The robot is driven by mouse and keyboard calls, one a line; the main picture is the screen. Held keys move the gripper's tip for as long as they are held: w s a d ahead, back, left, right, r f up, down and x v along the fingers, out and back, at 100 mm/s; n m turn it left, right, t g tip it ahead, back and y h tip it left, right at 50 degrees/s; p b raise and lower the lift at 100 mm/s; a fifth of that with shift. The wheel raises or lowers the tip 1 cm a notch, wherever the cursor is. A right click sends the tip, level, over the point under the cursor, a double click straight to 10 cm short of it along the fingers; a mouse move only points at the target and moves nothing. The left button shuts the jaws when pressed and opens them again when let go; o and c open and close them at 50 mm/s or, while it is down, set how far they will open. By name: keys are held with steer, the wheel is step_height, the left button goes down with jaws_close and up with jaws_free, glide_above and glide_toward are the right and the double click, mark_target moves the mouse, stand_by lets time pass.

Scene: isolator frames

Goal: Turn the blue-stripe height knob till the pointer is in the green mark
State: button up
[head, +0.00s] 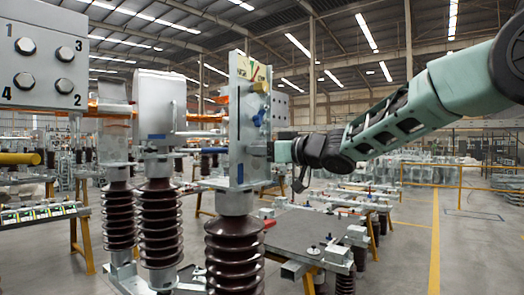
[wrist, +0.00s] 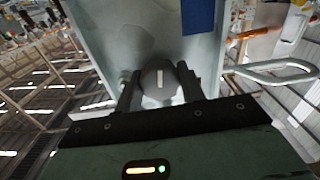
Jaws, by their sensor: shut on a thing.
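In the wrist view a round dark grey knob (wrist: 158,84) with a white line sits on a pale metal plate (wrist: 118,32). A blue stripe (wrist: 198,14) is on the plate close to the knob. My gripper (wrist: 158,92) has one finger on each side of the knob and is shut on it. In the head view my gripper (head: 278,151) reaches in from the right to the upright metal bracket (head: 243,120), which hides the knob. A small coloured scale (head: 252,71) is at the bracket's top; its pointer and green mark are too small to read.
A brown ribbed insulator (head: 235,255) carries the bracket. A metal loop (wrist: 275,73) lies right of the fingers. A bolted plate (head: 42,58) is at far left.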

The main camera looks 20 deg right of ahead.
steer(key=n+b, duration=0.1)
steer(key=n, duration=0.3)
steer(key=shift+f+n+b, duration=0.15)
steer(key=shift+n+b, duration=0.15)
steer(key=shift+b, duration=0.05)
steer(key=n+b, duration=0.2)
steer(key=n, duration=0.2)
steer(key=n+b, duration=0.3)
steer(key=n, duration=0.3)
steer(key=shift+n+b, duration=1.2)
steer(key=shift+n, duration=1)
steer(key=o, duration=1)
steer(key=shift+d, duration=0.1)
